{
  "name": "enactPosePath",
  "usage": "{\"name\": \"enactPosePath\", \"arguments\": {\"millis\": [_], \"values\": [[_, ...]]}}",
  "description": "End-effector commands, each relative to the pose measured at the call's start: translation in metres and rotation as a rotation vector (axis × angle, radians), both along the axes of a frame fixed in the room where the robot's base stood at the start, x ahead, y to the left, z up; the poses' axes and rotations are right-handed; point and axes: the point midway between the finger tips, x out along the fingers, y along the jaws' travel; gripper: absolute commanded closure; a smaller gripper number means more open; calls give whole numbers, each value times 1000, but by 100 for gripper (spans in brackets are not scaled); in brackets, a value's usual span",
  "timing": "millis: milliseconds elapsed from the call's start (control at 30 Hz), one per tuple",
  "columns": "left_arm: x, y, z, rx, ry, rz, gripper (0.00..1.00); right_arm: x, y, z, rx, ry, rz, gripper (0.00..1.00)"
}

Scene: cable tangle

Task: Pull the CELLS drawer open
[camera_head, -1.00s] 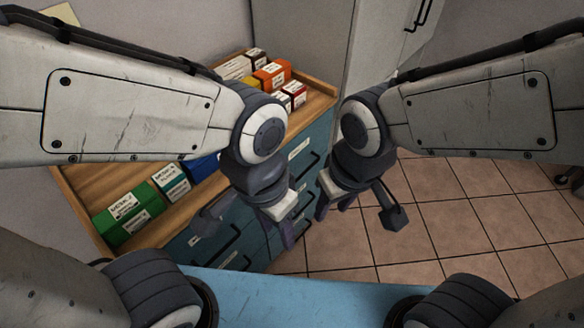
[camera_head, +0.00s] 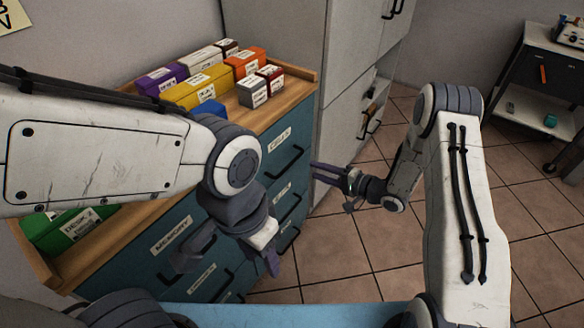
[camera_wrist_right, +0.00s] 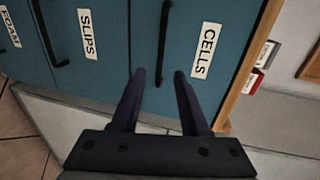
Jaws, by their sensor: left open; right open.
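The teal CELLS drawer (camera_head: 272,152) is at the top right of the cabinet and looks shut. Its label (camera_wrist_right: 205,53) and dark bar handle (camera_wrist_right: 163,42) show in the right wrist view. My right gripper (camera_head: 314,170) is open, in front of this drawer. In the right wrist view its two fingers (camera_wrist_right: 159,75) point at the drawer front, and the handle's lower end appears between the tips. I cannot tell whether they touch it. My left gripper (camera_head: 231,257) is open and empty in front of the MEMORY drawer (camera_head: 150,258).
Other drawers, such as SLIPS (camera_wrist_right: 88,35), lie beside CELLS. Several coloured boxes, including an orange one (camera_head: 245,63), stand on the wooden cabinet top. A grey locker (camera_head: 340,110) stands behind. The tiled floor (camera_head: 340,250) at right is clear; a cart (camera_head: 545,85) stands farther off.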

Motion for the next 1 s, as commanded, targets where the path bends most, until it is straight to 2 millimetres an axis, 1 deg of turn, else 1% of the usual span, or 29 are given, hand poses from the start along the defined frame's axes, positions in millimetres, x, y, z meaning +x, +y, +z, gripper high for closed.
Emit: {"name": "enactPosePath", "arguments": {"millis": [67,167,400,600,800,1000], "values": [[0,0,-1,0,0,0,52,2,4,-2,15,2,4,55],[0,0,-2,0,0,0,52,9,16,-4,15,3,5,55],[0,0,-6,0,0,0,52,36,52,-14,12,0,6,55],[0,0,-8,0,0,0,52,52,74,-19,13,1,4,55],[0,0,-8,0,0,0,52,58,82,-21,12,2,1,55],[0,0,-8,0,0,0,52,59,82,-21,12,3,1,55]]}}
